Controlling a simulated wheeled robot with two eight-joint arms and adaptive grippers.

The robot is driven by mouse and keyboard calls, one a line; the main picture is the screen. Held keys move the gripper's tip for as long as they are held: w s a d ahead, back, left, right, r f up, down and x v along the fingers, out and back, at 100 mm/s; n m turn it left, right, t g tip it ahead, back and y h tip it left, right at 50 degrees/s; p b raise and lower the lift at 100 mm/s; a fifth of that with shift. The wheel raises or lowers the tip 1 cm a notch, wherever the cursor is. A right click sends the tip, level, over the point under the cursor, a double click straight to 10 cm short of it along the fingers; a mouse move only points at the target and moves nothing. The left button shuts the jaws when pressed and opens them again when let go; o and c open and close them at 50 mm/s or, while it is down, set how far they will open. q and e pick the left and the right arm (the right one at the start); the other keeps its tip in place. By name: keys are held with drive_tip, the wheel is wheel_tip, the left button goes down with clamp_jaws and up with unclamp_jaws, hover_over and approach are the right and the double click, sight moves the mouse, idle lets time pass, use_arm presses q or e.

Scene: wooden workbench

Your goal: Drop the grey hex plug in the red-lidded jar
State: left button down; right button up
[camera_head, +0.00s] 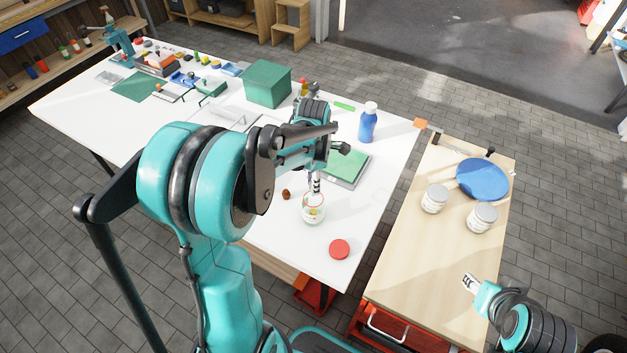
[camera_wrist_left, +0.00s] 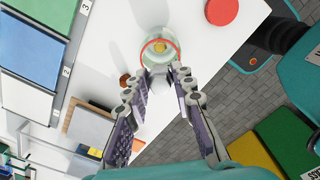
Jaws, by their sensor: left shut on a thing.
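The open glass jar (camera_head: 313,211) stands on the white bench near its front edge, with a red ring at its mouth and something yellowish inside. It also shows in the left wrist view (camera_wrist_left: 160,40). The red lid (camera_head: 339,249) lies apart on the bench and shows in the left wrist view (camera_wrist_left: 221,12). My left gripper (camera_head: 316,186) points down over the jar. In the left wrist view its fingertips (camera_wrist_left: 163,72) are close together at the near side of the jar mouth, shut on the grey hex plug, mostly hidden between them. My right gripper (camera_head: 471,283) is by the wooden table; its opening is unclear.
A small brown piece (camera_head: 286,194) lies left of the jar. A green-topped tray (camera_head: 347,165) and a blue bottle (camera_head: 368,122) stand behind. White tins (camera_head: 434,199) and a blue plate (camera_head: 483,178) are on the wooden table. The bench around the lid is clear.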

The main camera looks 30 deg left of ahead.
use_arm(q)
wheel_tip(320, 180, down, 2)
drive_tip(key=shift+f+b, duration=0.1)
drive_tip(key=shift+b, duration=0.4)
drive_tip(key=c, duration=1.2)
unclamp_jaws()
wheel_tip(320, 180, up, 7)
drive_tip(key=p, duration=0.5)
drive_tip(key=shift+r+p, duration=0.2)
drive_tip(key=shift+p, duration=0.15)
drive_tip(key=shift+f, duration=0.1)
